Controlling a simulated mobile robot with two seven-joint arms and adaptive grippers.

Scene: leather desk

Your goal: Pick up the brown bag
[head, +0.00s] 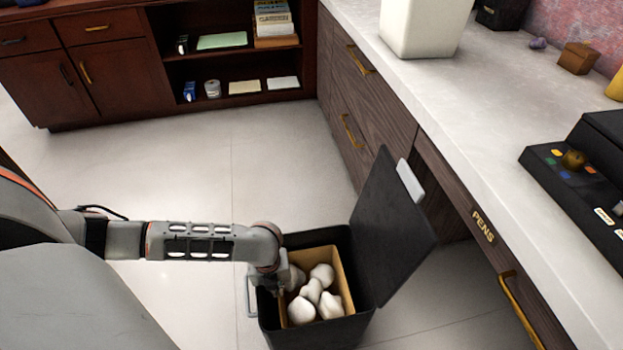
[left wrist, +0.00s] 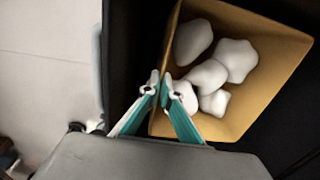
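The brown bag (head: 346,284) is open-topped and sits inside a black bin (head: 322,336). Several white crumpled lumps (head: 322,273) lie in the bag. My left gripper (head: 284,284) reaches down at the left side of the bag. In the left wrist view the bag (left wrist: 272,50) fills the upper right. There the two fingertips of my left gripper (left wrist: 160,84) are close together, one on each side of the bag's near-left wall, and pinch it. The bag's bottom is hidden. My right gripper is not in view.
The bin's dark lid (head: 388,225) stands open to the right of the bag. Beyond it is a desk with a pale top (head: 455,115) and drawers. The floor (head: 200,175) left of and behind the bin is clear. A wooden cabinet (head: 100,75) stands at the back.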

